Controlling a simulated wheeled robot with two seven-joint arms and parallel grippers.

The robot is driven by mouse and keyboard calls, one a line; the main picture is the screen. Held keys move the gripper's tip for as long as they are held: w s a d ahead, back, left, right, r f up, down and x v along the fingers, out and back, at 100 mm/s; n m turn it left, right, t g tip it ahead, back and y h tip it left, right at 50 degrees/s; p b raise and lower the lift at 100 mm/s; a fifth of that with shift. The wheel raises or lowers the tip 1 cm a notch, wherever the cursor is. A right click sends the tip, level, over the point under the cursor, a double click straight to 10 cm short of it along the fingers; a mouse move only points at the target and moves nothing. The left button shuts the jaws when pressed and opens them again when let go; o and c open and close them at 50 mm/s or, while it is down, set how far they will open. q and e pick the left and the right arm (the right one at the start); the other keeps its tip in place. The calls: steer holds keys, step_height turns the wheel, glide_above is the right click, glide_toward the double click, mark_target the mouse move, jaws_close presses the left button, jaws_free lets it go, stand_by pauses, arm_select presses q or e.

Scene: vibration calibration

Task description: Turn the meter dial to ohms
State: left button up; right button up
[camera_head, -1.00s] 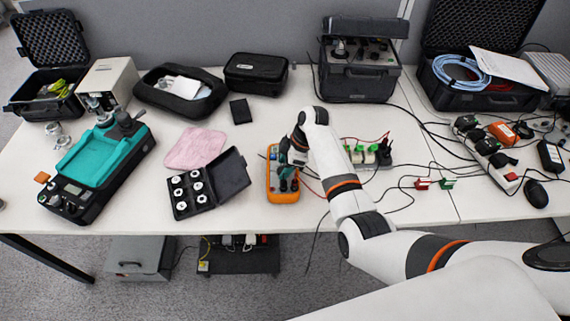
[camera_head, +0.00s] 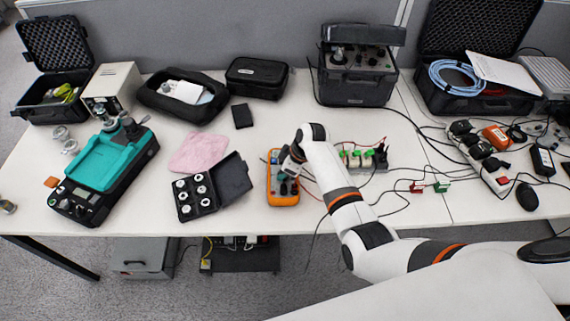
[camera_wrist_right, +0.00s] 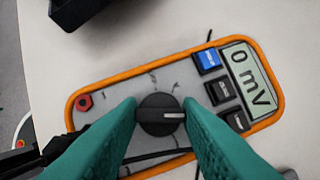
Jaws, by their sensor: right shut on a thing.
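The orange-edged grey meter (camera_head: 284,199) lies face up near the table's front edge. In the right wrist view the meter (camera_wrist_right: 190,65) has a display (camera_wrist_right: 249,82) reading "0 mV". Its round black dial (camera_wrist_right: 159,114) has a light pointer line toward the picture's right. My right gripper (camera_wrist_right: 161,118) has its teal fingers on either side of the dial, shut on it. In the head view my right gripper (camera_head: 287,172) is over the meter and hides part of its face. My left gripper is not in view.
Red and black leads run right of the meter, near red and green clips (camera_head: 417,187). An open black case of weights (camera_head: 196,208) stands left of the meter, with a pink cloth (camera_head: 197,151) behind it. Bare table lies in front of the clips.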

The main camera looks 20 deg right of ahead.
steer(key=shift+a+r+m+t+h+p, duration=0.1)
steer(key=shift+m+t+h+p, duration=0.4)
steer(key=shift+m+p, duration=1.1)
steer(key=shift+m, duration=0.3)
steer(key=o, duration=1)
steer(key=v, duration=1.2)
steer(key=shift+s, duration=0.1)
